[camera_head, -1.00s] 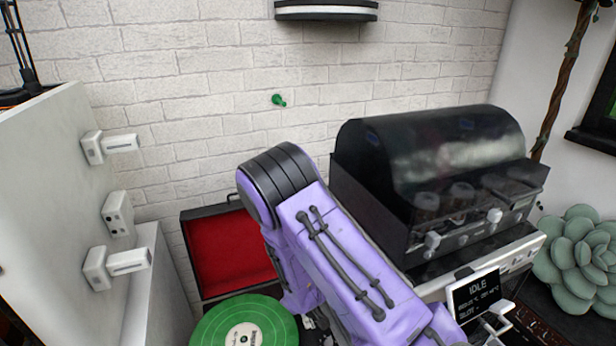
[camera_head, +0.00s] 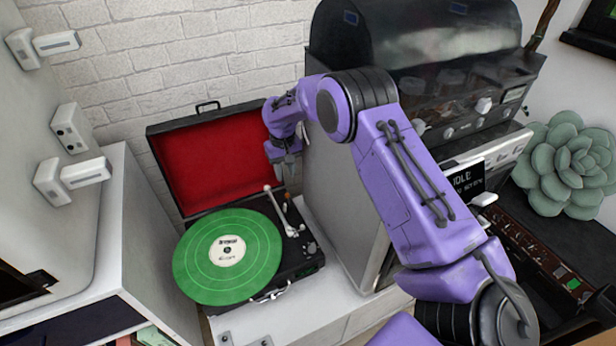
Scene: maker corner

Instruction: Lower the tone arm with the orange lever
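A black record player with an open, red-lined lid (camera_head: 215,165) stands on a white surface. A green record (camera_head: 215,275) lies on its platter. The pale tone arm (camera_head: 280,212) is at the right of the record; I cannot tell whether its tip touches the record. The small orange lever (camera_head: 286,197) shows beside the tone arm, partly hard to make out. My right gripper (camera_head: 285,172) points down above the lever and tone arm, in front of the lid, apparently clear of them. Its fingers are too small to tell open from shut. My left gripper is out of view.
A grey panel (camera_head: 340,200) stands close to the right of the record player, below a black-hooded machine (camera_head: 420,45). A white cabinet (camera_head: 145,240) is close on the left. The front white surface (camera_head: 310,310) has free room. A succulent (camera_head: 565,165) is at far right.

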